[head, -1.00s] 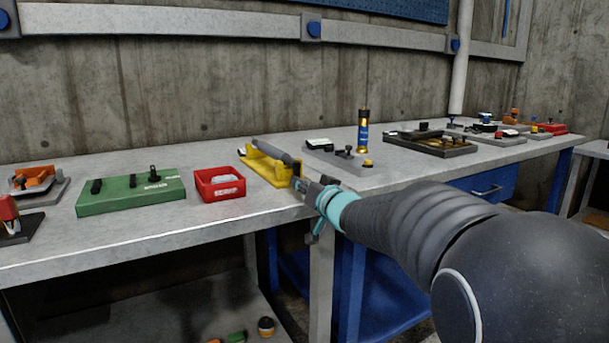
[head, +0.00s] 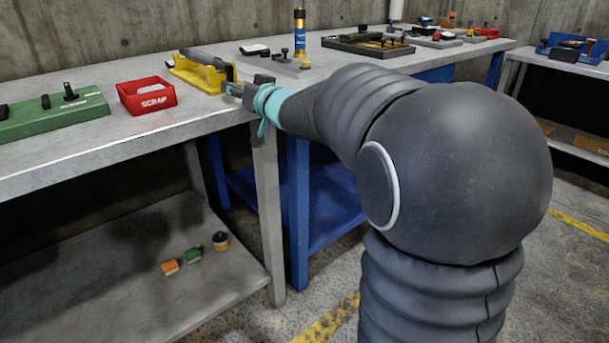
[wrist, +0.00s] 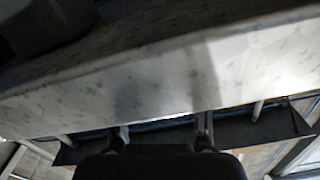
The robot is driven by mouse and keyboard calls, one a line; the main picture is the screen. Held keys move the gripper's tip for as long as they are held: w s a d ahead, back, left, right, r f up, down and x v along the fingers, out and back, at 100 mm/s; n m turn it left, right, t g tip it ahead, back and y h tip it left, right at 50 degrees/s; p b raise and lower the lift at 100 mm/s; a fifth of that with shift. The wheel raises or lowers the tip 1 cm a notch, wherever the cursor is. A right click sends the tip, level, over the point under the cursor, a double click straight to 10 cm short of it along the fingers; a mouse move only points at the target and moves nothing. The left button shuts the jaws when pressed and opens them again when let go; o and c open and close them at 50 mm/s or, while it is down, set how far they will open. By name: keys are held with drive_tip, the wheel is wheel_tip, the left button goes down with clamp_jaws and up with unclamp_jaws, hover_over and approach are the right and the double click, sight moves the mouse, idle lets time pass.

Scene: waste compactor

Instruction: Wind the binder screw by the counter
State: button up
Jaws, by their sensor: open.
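I cannot tell for sure which part is the binder screw or the counter. A yellow fixture (head: 207,78) with a dark grey cylinder (head: 207,60) lying in it sits near the bench's front edge in the head view. My gripper (head: 230,88) is at that edge, just in front of the fixture's right end; touching or apart is unclear. In the wrist view my gripper (wrist: 163,130) has its fingers apart with nothing seen between them, facing the pale bench edge (wrist: 150,85). A blurred dark shape (wrist: 45,25) fills that view's upper left.
A red scrap bin (head: 146,96) and a green board (head: 50,115) with black knobs stand to the left. Small parts (head: 194,255) sit on the lower shelf.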

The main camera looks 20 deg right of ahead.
drive_tip(key=n+b, duration=0.1)
drive_tip(key=b, duration=0.1)
drive_tip(key=n+b, duration=0.1)
drive_tip(key=b, duration=0.1)
drive_tip(key=shift+w+d+f+n, duration=0.1)
drive_tip(key=shift+d+f+n, duration=0.05)
drive_tip(key=shift+d+n, duration=0.25)
drive_tip(key=p+v, duration=0.2)
drive_tip(key=v, duration=1.2)
drive_tip(key=s+d+f+m+g+h, duration=0.3)
drive_tip(key=s+f+m+g+h, duration=0.2)
drive_tip(key=s+f+h, duration=0.3)
drive_tip(key=shift+s+f+m+g+h+b, duration=0.3)
drive_tip(key=shift+s+f+g+h, duration=0.15)
drive_tip(key=shift+s+f, duration=2.25)
drive_tip(key=shift+s+d+r, duration=0.1)
drive_tip(key=shift+s+r, duration=0.25)
drive_tip(key=shift+r, duration=0.05)
